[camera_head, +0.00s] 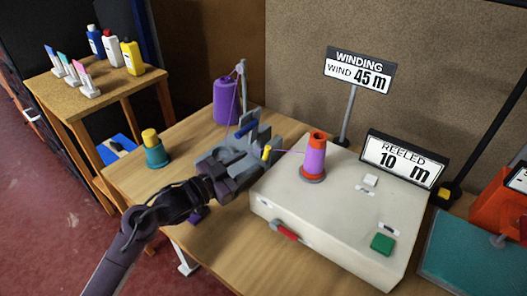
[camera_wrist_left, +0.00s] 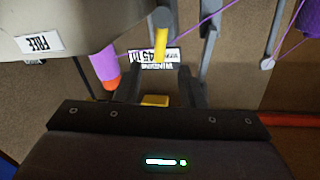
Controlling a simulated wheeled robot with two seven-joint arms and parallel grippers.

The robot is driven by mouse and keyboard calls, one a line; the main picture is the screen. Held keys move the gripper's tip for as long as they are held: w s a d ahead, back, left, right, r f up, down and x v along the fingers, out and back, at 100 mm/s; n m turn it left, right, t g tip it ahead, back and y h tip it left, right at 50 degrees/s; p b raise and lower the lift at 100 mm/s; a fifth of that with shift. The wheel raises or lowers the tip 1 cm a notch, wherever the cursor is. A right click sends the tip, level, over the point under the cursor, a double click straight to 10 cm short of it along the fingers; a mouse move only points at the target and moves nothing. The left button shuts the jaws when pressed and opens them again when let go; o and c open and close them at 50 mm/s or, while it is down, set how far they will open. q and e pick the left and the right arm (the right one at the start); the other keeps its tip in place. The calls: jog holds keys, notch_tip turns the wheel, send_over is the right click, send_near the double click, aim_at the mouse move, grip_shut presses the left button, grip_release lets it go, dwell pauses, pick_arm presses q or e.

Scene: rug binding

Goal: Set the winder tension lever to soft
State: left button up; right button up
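The cream winder box (camera_head: 300,219) carries a purple cone of yarn (camera_head: 313,160) on an orange holder. A yellow-tipped lever (camera_head: 267,152) stands at its left, beside the grey guide frame; its label cannot be read. My left gripper (camera_head: 258,163) is right at this lever. In the left wrist view the yellow handle (camera_wrist_left: 161,45) lies beyond the open fingertips (camera_wrist_left: 160,75), roughly in line with the gap; contact cannot be told. A red-handled lever (camera_head: 286,231) sits on the box's front. The wrist view shows a FREE label (camera_wrist_left: 40,42), upside down. My right gripper is out of view.
A REELED 10 m display (camera_head: 403,160) and a WINDING 45 m sign (camera_head: 358,72) stand behind. A green button (camera_head: 382,243) is on the box. A purple spool (camera_head: 227,101) and a teal-yellow cone (camera_head: 154,150) stand at left. Yarn runs past the gripper to the cone.

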aim_at(265, 152)
pick_arm(q)
jog(key=shift+x, duration=2.8)
grip_shut()
